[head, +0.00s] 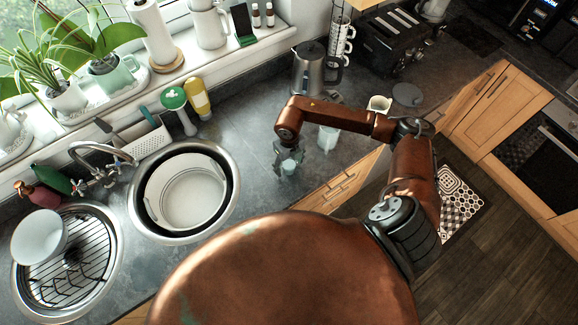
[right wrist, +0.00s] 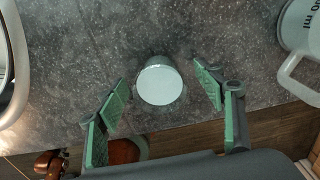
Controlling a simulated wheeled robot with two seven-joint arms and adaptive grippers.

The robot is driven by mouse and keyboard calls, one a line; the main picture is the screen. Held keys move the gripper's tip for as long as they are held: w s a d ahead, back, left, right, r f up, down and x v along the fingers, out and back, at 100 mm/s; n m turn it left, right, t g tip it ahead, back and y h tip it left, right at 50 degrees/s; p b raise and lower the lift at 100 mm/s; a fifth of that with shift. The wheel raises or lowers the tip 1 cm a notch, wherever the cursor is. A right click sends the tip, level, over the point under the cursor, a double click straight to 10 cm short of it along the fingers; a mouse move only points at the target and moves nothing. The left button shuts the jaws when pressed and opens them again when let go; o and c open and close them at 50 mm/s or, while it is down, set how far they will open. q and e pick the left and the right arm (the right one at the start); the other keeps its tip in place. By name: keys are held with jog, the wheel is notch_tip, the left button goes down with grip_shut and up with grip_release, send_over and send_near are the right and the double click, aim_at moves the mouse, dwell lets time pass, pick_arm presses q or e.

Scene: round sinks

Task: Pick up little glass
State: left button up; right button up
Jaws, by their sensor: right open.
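The little glass (right wrist: 160,82) is a small pale blue-white cup seen from above in the right wrist view, on the grey worktop. It also shows in the head view (head: 289,167), partly hidden by the gripper. My right gripper (head: 287,160) is over it, pointing down. In the right wrist view, the green-padded fingers of the right gripper (right wrist: 163,88) are spread wide, one on each side of the glass, with gaps showing between. The gripper is open and empty. My left gripper is not in view.
A clear measuring jug (right wrist: 302,42) stands to the right of the glass, near the worktop edge; it also shows in the head view (head: 328,138). A round sink with a white basin (head: 187,191) lies to the left. A kettle (head: 309,70) stands behind. Worktop around the glass is clear.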

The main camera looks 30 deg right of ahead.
jog(key=shift+f, duration=0.8)
jog(key=shift+c, duration=0.3)
jog(key=c, duration=1.5)
